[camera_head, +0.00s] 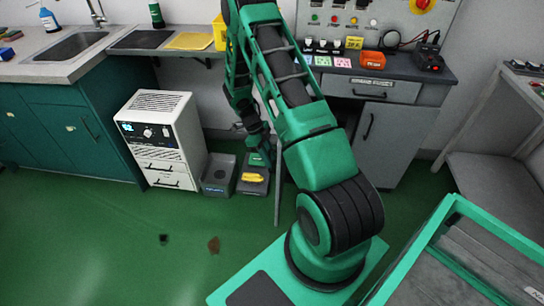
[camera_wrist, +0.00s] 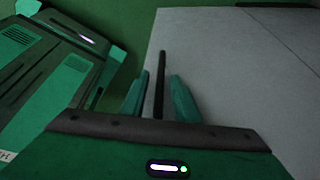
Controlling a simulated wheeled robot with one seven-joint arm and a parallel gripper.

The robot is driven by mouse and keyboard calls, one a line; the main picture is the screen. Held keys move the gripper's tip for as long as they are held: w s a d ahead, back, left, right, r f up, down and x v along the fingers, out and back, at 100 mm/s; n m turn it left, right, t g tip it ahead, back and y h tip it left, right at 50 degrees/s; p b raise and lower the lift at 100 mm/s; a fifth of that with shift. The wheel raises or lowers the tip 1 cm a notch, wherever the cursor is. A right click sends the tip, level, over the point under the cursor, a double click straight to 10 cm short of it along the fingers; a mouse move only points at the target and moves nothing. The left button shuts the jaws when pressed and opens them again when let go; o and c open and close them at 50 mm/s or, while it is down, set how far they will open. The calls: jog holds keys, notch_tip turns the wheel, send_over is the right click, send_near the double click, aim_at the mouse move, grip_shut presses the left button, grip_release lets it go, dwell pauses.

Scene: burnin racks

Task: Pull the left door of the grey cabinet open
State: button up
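The grey cabinet (camera_head: 395,130) stands under the bench, with its right door shut and a black handle (camera_head: 367,127) on it. The left door (camera_head: 278,190) shows nearly edge-on as a thin grey panel, standing out from the cabinet front; it looks swung open. In the wrist view the grey door face (camera_wrist: 230,70) fills the right side. Its black bar handle (camera_wrist: 161,65) runs between the two green fingers of my gripper (camera_wrist: 159,92). The fingers are apart, with a gap visible on each side of the handle. My arm hides part of the cabinet in the head view.
A white instrument cart (camera_head: 160,140) and grey bins (camera_head: 218,176) stand left of the door; a yellow item (camera_head: 252,177) lies on one. A green-framed cart (camera_head: 420,245) stands at front right.

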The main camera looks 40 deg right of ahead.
jog(key=shift+r, duration=0.15)
jog(key=v, duration=1)
jog(key=shift+w+r, duration=0.15)
jog(key=shift+r, duration=0.1)
